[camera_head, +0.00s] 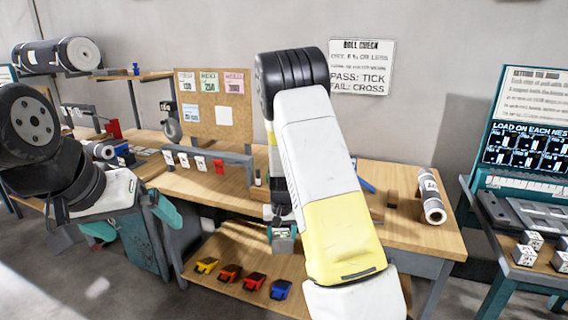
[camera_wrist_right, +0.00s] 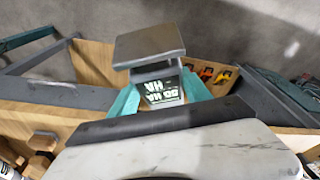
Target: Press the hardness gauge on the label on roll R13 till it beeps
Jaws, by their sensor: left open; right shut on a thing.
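My right gripper (camera_head: 283,232) is shut on the hardness gauge, whose display (camera_wrist_right: 162,91) shows upside-down characters like "50 HA" in the right wrist view. A flat grey square plate (camera_wrist_right: 150,45) is at the gauge's far end. In the head view my right arm hides most of the gauge. A grey-white roll (camera_head: 432,197) with a printed label lies at the bench's right end, apart from the gauge. I cannot read R13 on any roll. My left gripper (camera_head: 133,222) is open and empty at the left, in front of the bench.
The wooden bench (camera_head: 405,236) has a small rail with tags (camera_head: 200,163) and a lower shelf with several coloured blocks (camera_head: 254,281). A large dark roll (camera_head: 42,57) lies on the upper left rack. A teal nest station (camera_head: 520,195) stands at right. A wall sign (camera_head: 361,67) hangs behind.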

